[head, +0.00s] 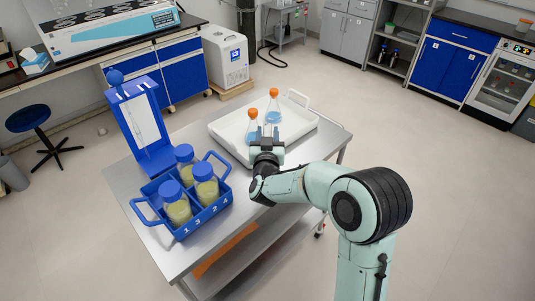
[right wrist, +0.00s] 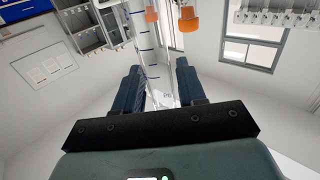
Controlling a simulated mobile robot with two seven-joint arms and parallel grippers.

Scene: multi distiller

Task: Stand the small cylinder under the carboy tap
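My right gripper (head: 266,143) is over the near edge of the white tray, in front of two orange-stoppered flasks. In the right wrist view its two dark fingers (right wrist: 158,90) stand apart. A clear cylinder with blue graduation marks (right wrist: 145,48) runs up between and beyond them. I cannot tell whether the fingers touch it. In the head view I cannot make the cylinder out; the gripper may hide it. I see no carboy or tap in either view. My left gripper is not in view.
The flasks (head: 252,126) and (head: 273,108) stand in the tray (head: 298,130) on a steel table (head: 240,215). A blue carrier (head: 215,212) with several blue-capped bottles and a blue stand (head: 158,158) occupy its left side. Open floor lies right of the table.

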